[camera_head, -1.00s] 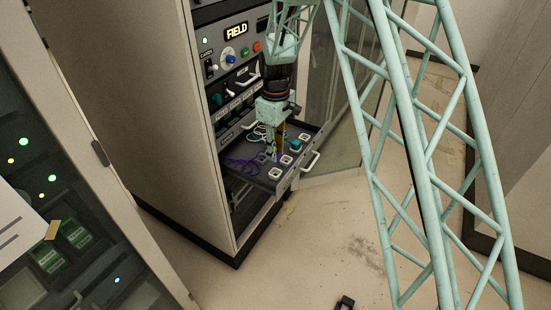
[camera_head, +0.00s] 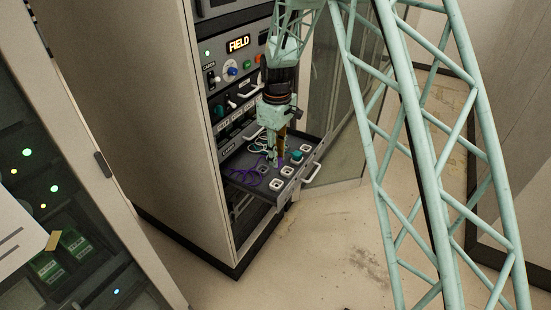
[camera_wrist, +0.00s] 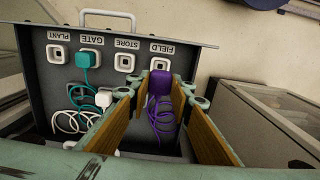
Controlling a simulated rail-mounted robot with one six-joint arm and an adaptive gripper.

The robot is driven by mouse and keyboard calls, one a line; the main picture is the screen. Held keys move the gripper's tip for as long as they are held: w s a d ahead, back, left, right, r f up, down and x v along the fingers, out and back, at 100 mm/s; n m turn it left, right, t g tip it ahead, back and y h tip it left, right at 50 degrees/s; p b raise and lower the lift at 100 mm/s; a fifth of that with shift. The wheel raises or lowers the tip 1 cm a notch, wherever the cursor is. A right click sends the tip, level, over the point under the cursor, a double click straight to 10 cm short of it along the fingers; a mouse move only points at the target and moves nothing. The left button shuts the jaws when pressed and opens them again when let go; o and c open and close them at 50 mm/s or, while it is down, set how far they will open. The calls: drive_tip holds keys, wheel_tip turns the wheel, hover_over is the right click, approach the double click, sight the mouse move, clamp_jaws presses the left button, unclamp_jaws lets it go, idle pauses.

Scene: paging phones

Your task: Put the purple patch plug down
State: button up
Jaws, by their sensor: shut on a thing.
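The purple patch plug (camera_wrist: 160,82) is between the fingers of my gripper (camera_wrist: 160,94) in the wrist view, with its purple cord curling below it. It overlaps the lower edge of the FIELD socket (camera_wrist: 160,63); I cannot tell if it touches the socket. My gripper also shows in the camera_head view (camera_head: 278,158), low over the pulled-out drawer (camera_head: 240,162) and shut on the purple plug (camera_head: 281,162).
A teal plug (camera_wrist: 84,59) sits at the GATE socket. The STORE (camera_wrist: 124,63) and PLANT (camera_wrist: 58,54) sockets look empty. A white plug (camera_wrist: 104,97) lies nearer, left of the fingers. The drawer's handle (camera_head: 312,173) sticks out at its front.

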drive_tip(key=shift+s, duration=0.1)
drive_tip(key=s+a+f+p, duration=0.1)
drive_tip(key=s+f+p, duration=0.3)
drive_tip(key=s+p, duration=0.2)
drive_tip(key=shift+s+f+p, duration=0.15)
drive_tip(key=shift+s+p, duration=0.1)
drive_tip(key=shift+p, duration=0.6)
drive_tip(key=shift+w+a, duration=0.1)
drive_tip(key=shift+w, duration=0.05)
drive_tip(key=w+a, duration=0.1)
drive_tip(key=w, duration=0.3)
drive_tip(key=w+a+f+p, duration=0.1)
drive_tip(key=w+a, duration=0.1)
drive_tip(key=w, duration=0.3)
drive_tip(key=w+a, duration=0.1)
drive_tip(key=w, duration=0.4)
drive_tip(key=shift+w+a+f, duration=0.15)
drive_tip(key=shift+a+f, duration=0.1)
drive_tip(key=shift+a, duration=0.1)
drive_tip(key=shift+w+p, duration=0.15)
drive_tip(key=shift+p, duration=0.15)
drive_tip(key=shift+w+a, duration=0.1)
drive_tip(key=shift+w, duration=0.1)
drive_tip(key=shift+f, duration=1.75)
